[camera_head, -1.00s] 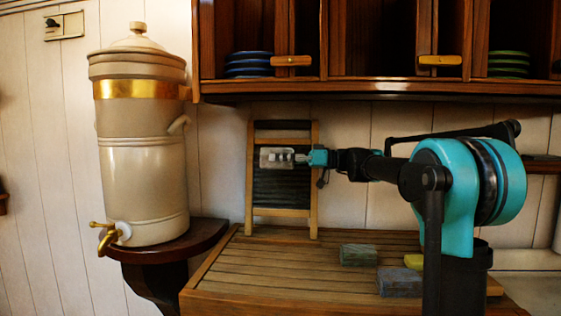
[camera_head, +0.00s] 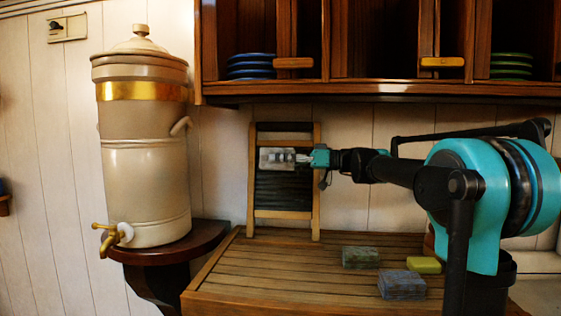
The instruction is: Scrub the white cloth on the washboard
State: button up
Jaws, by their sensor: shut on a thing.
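The washboard (camera_head: 284,215) stands upright against the wall at the back of the slatted wooden counter. It has a wooden frame and a dark ribbed face. The white cloth (camera_head: 272,158), a small greyish-white piece, is in front of the upper left part of the ribbed face. My gripper (camera_head: 299,158) is shut on the cloth's right side, reaching in from the right. I cannot tell whether the cloth touches the ribs.
Several soap-like blocks lie on the slatted counter (camera_head: 255,275): a green one (camera_head: 361,257), a blue-grey one (camera_head: 402,285) and a yellow one (camera_head: 424,265). A cream water urn (camera_head: 145,190) stands on a shelf at left. A cabinet (camera_head: 380,93) with plates hangs above.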

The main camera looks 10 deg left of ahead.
dwell(0.4)
jog(key=w+f+n, duration=0.1)
jog(key=w+f, duration=0.2)
jog(key=w, duration=0.9)
jog(key=shift+d, duration=0.3)
jog(key=shift+w, duration=0.1)
dwell(0.3)
jog(key=shift+f, duration=0.1)
jog(key=shift+s+f, duration=0.4)
jog(key=shift+f, duration=1.3)
jog(key=shift+s+f, duration=0.4)
jog(key=shift+f, duration=1.35)
jog(key=shift+s+f, duration=0.4)
jog(key=shift+f, duration=1.3)
jog(key=shift+s+f, duration=0.1)
jog(key=shift+f, duration=0.2)
jog(key=shift+w+r, duration=0.8)
jog(key=shift+r, duration=4.8)
jog(key=shift+s+f, duration=0.45)
jog(key=shift+f, duration=1.35)
jog(key=shift+s+f, duration=0.5)
jog(key=shift+f, duration=1.25)
jog(key=shift+s+f, duration=0.45)
jog(key=shift+f, duration=1.35)
